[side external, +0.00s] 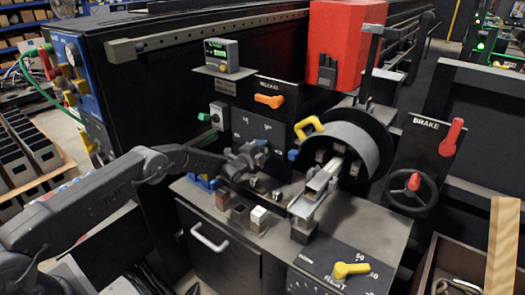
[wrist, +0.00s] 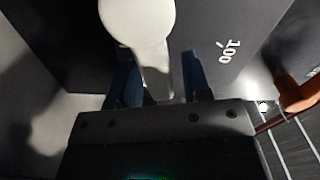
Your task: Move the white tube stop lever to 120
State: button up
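The white tube stop lever shows in the wrist view as a pale round knob (wrist: 138,18) with a narrower white stem (wrist: 155,80) below it. My gripper (wrist: 160,78) has its two blue fingers on either side of the stem, standing apart. A dark gap shows between the stem and the right finger; the left finger is close to the stem, and contact is unclear. A "100" mark (wrist: 228,52) is on the dark panel to the right. In the side external view my gripper (side external: 260,148) is in front of the dark marked panel (side external: 258,128) and hides the lever.
An orange lever (side external: 270,100) is above the panel, and a yellow handle (side external: 308,127) is to the right beside the round chuck (side external: 352,142). Small blocks (side external: 240,213) stand on the bench below my gripper. A red-brown handle (wrist: 298,92) is at the wrist view's right edge.

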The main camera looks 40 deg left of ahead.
jog(key=shift+o, duration=0.3)
jog(key=s, duration=1.3)
jog(key=shift+s, duration=0.4)
jog(key=shift+c, duration=0.4)
